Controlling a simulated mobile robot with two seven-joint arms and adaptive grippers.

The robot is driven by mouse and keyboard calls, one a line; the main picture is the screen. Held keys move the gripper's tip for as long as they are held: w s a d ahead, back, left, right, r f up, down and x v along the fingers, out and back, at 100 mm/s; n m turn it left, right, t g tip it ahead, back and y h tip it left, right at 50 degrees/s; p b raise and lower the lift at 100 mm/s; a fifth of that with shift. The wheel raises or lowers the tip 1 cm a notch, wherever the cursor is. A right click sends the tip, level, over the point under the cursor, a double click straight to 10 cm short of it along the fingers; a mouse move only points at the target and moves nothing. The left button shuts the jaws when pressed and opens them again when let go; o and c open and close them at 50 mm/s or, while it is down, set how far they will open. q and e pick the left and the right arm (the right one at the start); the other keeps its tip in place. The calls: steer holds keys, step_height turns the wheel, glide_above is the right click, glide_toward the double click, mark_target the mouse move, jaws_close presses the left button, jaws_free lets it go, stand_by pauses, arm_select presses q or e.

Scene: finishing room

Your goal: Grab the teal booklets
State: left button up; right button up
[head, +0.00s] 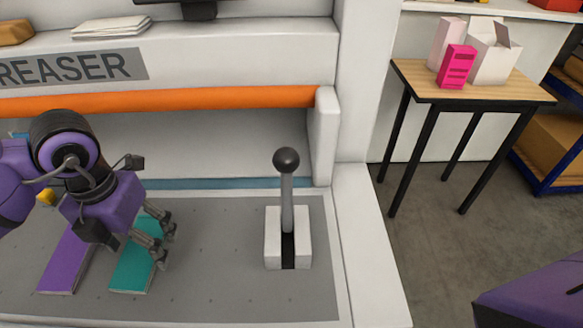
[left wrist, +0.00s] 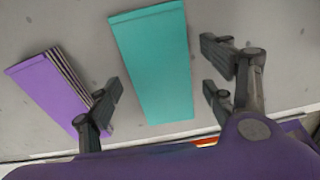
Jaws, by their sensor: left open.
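The teal booklets (head: 129,268) lie flat on the grey bed of the creaser, right of a purple stack. In the left wrist view the teal booklets (left wrist: 153,62) show between the finger lines, with their near end close to the fingers. My left gripper (head: 158,238) is above the teal booklets, partly covering them. Whether the fingers touch the bed is not clear. My right gripper does not show.
Purple booklets (left wrist: 58,88) lie close on the left, near one left finger. A lever with a dark knob (head: 286,160) stands right of the booklets. An orange bar (head: 200,99) crosses above the bed. A wooden table (head: 470,85) with pink and white boxes stands at the right.

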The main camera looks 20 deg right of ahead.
arm_select(q)
steer(key=shift+f, duration=0.1)
steer(key=shift+c, duration=0.4)
steer(key=c, duration=1.2)
